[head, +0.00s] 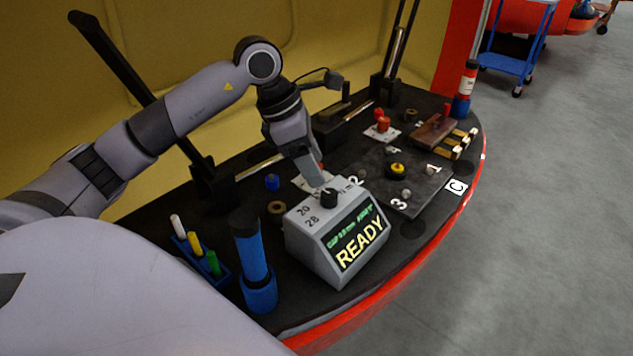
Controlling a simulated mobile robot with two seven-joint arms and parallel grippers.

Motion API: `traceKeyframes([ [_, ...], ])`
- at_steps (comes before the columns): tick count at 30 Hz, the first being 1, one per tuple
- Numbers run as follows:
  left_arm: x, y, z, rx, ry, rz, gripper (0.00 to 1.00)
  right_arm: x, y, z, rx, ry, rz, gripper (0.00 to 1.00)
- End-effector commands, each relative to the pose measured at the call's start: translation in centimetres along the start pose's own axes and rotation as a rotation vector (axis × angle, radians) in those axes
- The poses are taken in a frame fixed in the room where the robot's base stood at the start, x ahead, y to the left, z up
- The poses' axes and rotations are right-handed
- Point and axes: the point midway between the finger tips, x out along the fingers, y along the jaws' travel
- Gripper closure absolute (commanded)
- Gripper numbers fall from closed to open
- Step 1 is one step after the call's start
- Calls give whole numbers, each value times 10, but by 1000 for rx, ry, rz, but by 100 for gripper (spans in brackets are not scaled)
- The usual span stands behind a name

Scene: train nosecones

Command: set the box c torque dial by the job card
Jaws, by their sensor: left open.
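A grey torque box (312,250) with a slanted screen stands near the front of the black bench top. Its screen (357,240) reads READY in yellow, with a smaller green line above it that I cannot read surely. A black dial (329,196) sits on its top, with 20 and 28 printed to its left and another mark partly hidden. My left gripper (324,183) points down right at the dial, its fingers open; I cannot tell whether they touch it. A white label C (456,187) lies at the bench's right edge. No job card can be made out surely. My right gripper is not in view.
A tall blue cylinder (250,250) and a blue rack (215,262) of coloured pens stand left of the box. A dark plate (408,178) numbered 1, 2, 3 with a yellow-black knob (397,170) lies behind. Open floor is at right.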

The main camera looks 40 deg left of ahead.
Motion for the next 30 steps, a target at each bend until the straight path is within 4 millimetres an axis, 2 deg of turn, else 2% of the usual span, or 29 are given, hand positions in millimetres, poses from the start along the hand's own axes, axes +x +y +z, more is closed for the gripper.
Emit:
traceKeyframes([
  [15,65,-1,0,0,1,-3,39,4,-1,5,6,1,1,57],
  [26,72,0,0,0,0,-1,39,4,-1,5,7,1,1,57],
  [29,71,0,0,0,0,-1,68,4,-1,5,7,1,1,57],
  [30,71,0,0,0,0,-1,81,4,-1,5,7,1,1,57],
])
